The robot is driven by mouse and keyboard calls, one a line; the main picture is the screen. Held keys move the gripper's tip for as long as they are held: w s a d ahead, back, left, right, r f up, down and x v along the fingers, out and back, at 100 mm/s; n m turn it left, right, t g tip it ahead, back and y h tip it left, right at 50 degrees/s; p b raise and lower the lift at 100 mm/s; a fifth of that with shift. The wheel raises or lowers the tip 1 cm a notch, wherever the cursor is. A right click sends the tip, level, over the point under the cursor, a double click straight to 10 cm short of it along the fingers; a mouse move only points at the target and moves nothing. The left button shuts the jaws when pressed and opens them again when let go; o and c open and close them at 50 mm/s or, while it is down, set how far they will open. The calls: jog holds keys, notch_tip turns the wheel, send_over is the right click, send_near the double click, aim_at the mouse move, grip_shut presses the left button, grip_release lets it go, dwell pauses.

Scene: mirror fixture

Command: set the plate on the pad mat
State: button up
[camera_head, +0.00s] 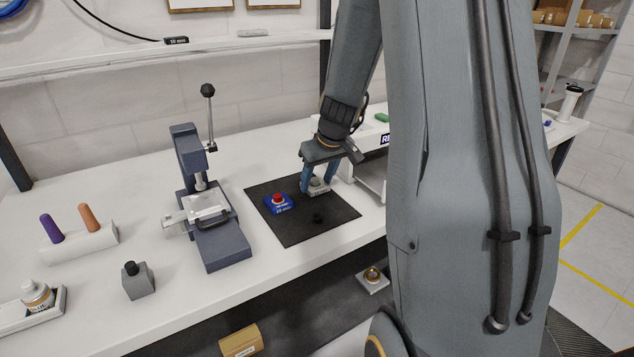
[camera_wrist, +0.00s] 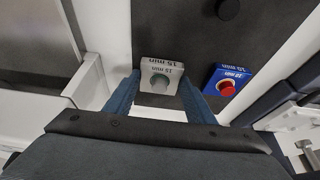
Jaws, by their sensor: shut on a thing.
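The black pad mat (camera_head: 285,228) lies flat on the white bench. My gripper (camera_head: 318,188) is over its far right part, pointing down. In the wrist view the block (camera_wrist: 162,64), with "15 min" lettering, sits between my blue fingertips (camera_wrist: 160,82). I cannot tell whether it touches the mat. A pale, clear-looking plate (camera_head: 207,207) with a dark handle sits on the dark press left of the mat; I cannot be sure it is the task's plate.
A blue block with a red button (camera_head: 278,204) is on the mat, left of my gripper. A small black knob (camera_head: 318,218) is nearer the front. The lever press (camera_head: 222,245) stands left of the mat. A white stand (camera_head: 368,175) is close on the right.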

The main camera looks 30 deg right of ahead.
jog(key=shift+f, duration=0.5)
jog(key=shift+f, duration=0.15)
jog(key=o, duration=1.2)
jog(key=shift+c, duration=0.2)
jog(key=shift+r, duration=0.35)
jog(key=b+v, duration=0.1)
jog(key=v, duration=1)
jog(key=shift+s+r+b, duration=0.25)
jog(key=shift+r+b, duration=0.05)
jog(key=shift+b, duration=0.05)
